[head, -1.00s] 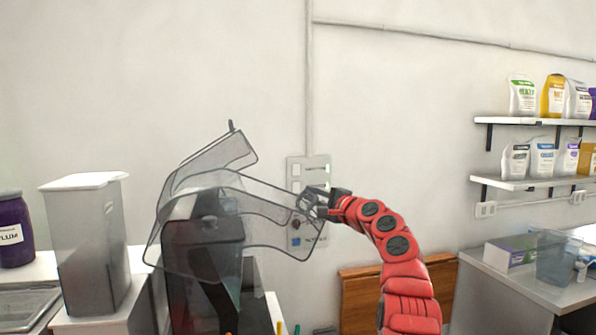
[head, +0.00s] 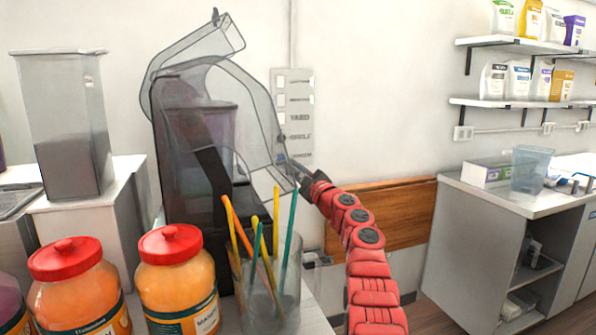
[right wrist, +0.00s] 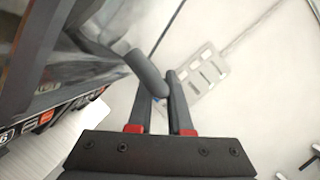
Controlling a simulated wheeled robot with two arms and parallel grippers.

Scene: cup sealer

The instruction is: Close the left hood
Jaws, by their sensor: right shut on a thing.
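The cup sealer (head: 180,160) stands at centre left in the head view, dark with two see-through smoky hoods. One hood (head: 212,38) stands raised, its small dark handle pointing up. The other hood (head: 255,105) is tilted down to the right, its lower edge near my right gripper. My right gripper (head: 308,184) is shut on this hood's handle at the machine's right side. In the right wrist view the grey rounded handle (right wrist: 146,76) lies against the fingers (right wrist: 169,103), which are close together. I cannot tell from the pictures which hood is the left one. My left gripper is out of view.
Jars with red lids (head: 170,244) and a clear cup of coloured straws (head: 268,300) stand in front of the machine. A grey bin (head: 62,125) is at left. A counter (head: 500,195) and shelves (head: 520,103) are at right, beyond open floor.

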